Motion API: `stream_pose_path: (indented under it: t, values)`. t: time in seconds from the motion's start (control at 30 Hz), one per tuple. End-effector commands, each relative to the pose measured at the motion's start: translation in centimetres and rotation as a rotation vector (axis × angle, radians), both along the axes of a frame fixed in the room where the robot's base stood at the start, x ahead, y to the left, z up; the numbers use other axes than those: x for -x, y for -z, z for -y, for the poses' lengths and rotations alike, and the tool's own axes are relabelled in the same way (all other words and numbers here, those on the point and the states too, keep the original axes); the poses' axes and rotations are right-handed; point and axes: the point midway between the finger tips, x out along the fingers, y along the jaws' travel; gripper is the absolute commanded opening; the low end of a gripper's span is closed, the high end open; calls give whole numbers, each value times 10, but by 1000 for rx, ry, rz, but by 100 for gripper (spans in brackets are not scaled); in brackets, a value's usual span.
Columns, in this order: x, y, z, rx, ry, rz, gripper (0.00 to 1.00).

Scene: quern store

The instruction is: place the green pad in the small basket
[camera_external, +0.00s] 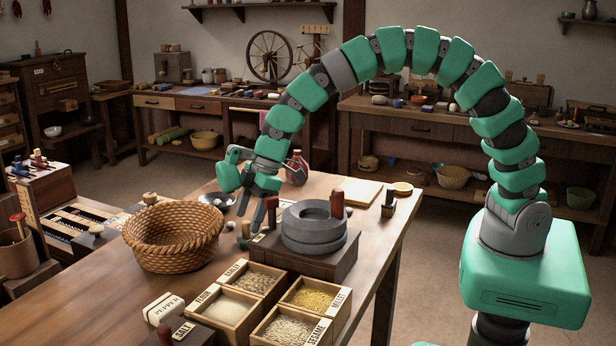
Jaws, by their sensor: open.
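A woven wicker basket (173,238) stands on the near-left part of the wooden table and looks empty. My gripper (250,216) is open and points down just right of the basket, left of the stone quern. Small dark items (243,238) lie below and beside its fingertips; one looks greenish. I cannot tell whether one of them is the green pad, as the fingers and their small size hide detail. Nothing is clearly seen between the fingers.
The round grey quern (314,228) with a red handle stands on a wooden base right of my gripper. Wooden boxes of grain (228,306) fill the front.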

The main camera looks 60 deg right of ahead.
Motion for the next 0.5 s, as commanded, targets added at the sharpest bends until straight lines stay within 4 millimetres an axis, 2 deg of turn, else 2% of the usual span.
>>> stream_pose_path:
  t: [0.17,0.5]
  values:
    - [-3,9,-2,-1,1,0,68]
    - [-14,50,-11,1,1,0,68]
